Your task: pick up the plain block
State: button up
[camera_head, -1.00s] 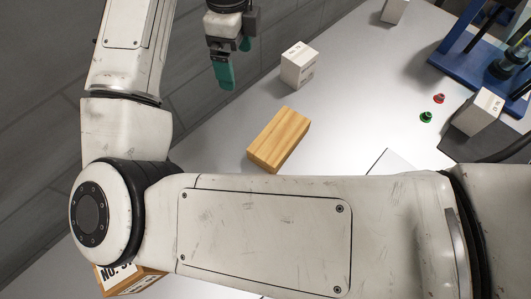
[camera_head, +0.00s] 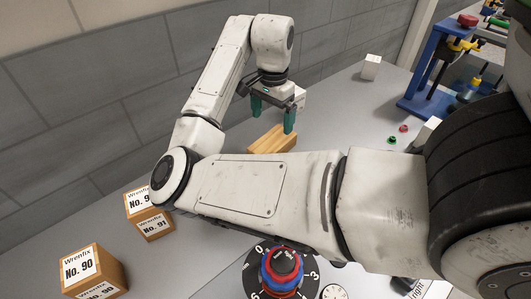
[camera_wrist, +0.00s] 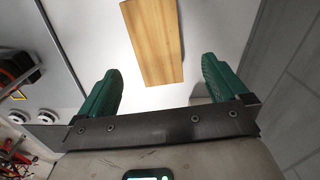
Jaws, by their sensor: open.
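The plain block (camera_head: 272,138) is a bare wooden, unlabelled oblong lying flat on the grey table, partly hidden behind my forearm in the head view. In the wrist view the block (camera_wrist: 153,42) lies ahead of my fingers, its near end roughly between their tips, its far end cut off by the picture edge. My gripper (camera_head: 272,115) is open and empty, its two green fingers spread above the block. Both fingers of my gripper (camera_wrist: 160,68) show in the wrist view, apart from the block.
A white cube (camera_head: 300,95) stands just behind my gripper, and another (camera_head: 371,67) farther back. Boxes marked No. 91 (camera_head: 153,227) and No. 90 (camera_head: 97,287) stand front left. A blue stand (camera_head: 415,103) is at right, a dial (camera_head: 283,291) in front. A wall (camera_head: 70,120) runs behind.

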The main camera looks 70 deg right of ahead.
aim_at(273, 141)
notch_tip(273, 141, down, 4)
jog(key=shift+s+a+f, duration=0.1)
jog(key=shift+f, duration=1.2)
jog(key=shift+s+f, duration=0.1)
jog(key=shift+f, duration=1.2)
jog(key=shift+c, duration=0.4)
jog(key=c, duration=1)
